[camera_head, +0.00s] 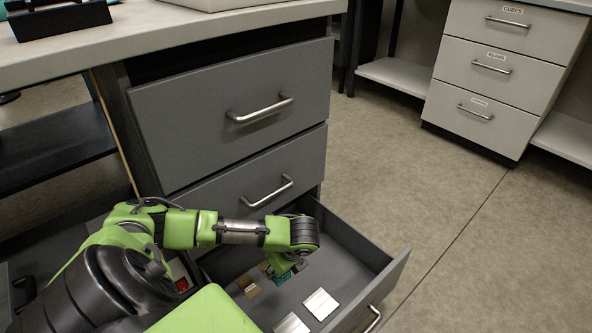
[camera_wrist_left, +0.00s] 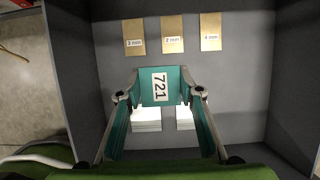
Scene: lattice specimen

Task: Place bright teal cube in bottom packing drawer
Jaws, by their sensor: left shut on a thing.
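The bright teal cube (camera_wrist_left: 148,84) carries a white label reading 721 and sits between the fingertips of my left gripper (camera_wrist_left: 160,94) in the left wrist view. The gripper is shut on it. In the head view, my left gripper (camera_head: 284,262) reaches down into the open bottom drawer (camera_head: 385,280), and a little teal (camera_head: 284,277) shows under it. The cube is inside the drawer's outline; whether it touches the floor I cannot tell. My right gripper is not in view.
Brass-coloured plates marked 3 mm (camera_wrist_left: 134,30), 2 mm (camera_wrist_left: 173,28) and 4 mm (camera_wrist_left: 210,26) lie in the drawer. White pads (camera_head: 320,304) lie nearer its front. Two closed grey drawers (camera_head: 230,100) stand above. A white cabinet (camera_head: 490,80) stands at the back right.

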